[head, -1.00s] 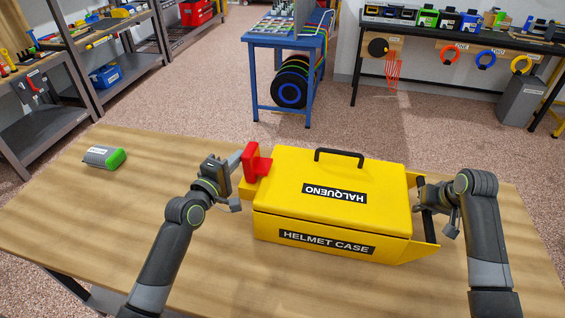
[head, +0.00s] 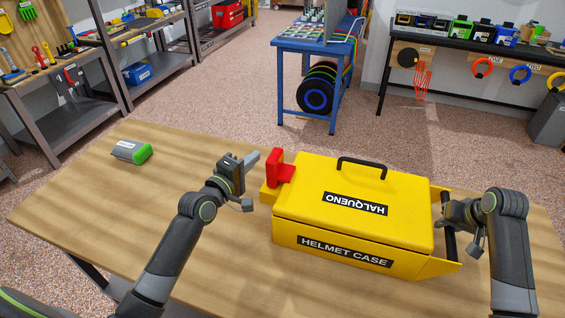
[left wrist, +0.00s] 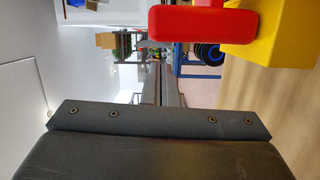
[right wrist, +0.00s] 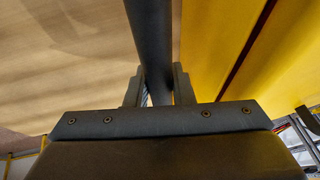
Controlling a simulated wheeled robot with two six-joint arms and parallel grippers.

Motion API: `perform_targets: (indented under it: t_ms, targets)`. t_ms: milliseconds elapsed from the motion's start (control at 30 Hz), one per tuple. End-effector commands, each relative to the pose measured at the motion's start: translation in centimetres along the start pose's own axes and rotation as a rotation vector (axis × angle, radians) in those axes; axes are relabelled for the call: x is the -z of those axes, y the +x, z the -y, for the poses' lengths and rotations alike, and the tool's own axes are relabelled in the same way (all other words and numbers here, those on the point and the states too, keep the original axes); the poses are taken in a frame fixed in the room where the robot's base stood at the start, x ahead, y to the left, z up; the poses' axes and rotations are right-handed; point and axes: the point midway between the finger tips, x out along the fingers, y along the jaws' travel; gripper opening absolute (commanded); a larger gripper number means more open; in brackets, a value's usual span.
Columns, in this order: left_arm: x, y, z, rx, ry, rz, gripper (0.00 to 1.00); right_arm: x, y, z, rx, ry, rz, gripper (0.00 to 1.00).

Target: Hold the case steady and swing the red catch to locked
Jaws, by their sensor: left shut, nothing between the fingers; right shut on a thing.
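The yellow helmet case (head: 310,232) stands on the wooden table with its lid down and a black handle (head: 362,163) on top. The red catch (head: 281,168) is at the case's left end; it also shows in the left wrist view (left wrist: 203,24). My left gripper (head: 249,162) is shut and empty, just left of the catch and apart from it. My right gripper (head: 452,212) is shut on the dark side bar (right wrist: 150,40) at the case's right end. The fingers straddle the bar in the right wrist view.
A grey and green item (head: 131,151) lies at the table's far left. A blue bench (head: 306,48) and a black bench (head: 480,50) stand beyond the table.

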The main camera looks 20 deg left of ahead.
Motion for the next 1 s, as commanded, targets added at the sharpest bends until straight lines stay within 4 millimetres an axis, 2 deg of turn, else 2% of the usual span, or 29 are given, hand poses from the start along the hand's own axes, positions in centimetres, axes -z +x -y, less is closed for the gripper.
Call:
perform_targets:
  t_ms: [67, 300, 500, 700, 1000]
  targets:
    - [1.7, -0.5, 0.2, 0.004, 0.007, -0.002, 0.00, -0.4, 0.4, -0.1, 0.001, 0.002, 0.011, 0.00]
    - [1.4, -5.9, 0.4, 0.005, 0.005, 0.000, 0.00, -0.4, 0.4, -0.1, -0.002, 0.003, 0.011, 0.00]
    - [1.4, -9.0, 0.5, 0.005, 0.003, -0.001, 0.00, -0.5, 0.4, -0.2, -0.003, 0.003, 0.011, 0.00]
    - [1.4, -10.3, 0.4, 0.004, 0.002, -0.001, 0.00, -0.5, 0.4, -0.3, -0.004, 0.003, 0.012, 0.00]
    - [1.4, -10.4, 0.4, 0.003, 0.002, -0.001, 0.00, -0.5, 0.4, -0.3, -0.006, 0.004, 0.013, 0.00]
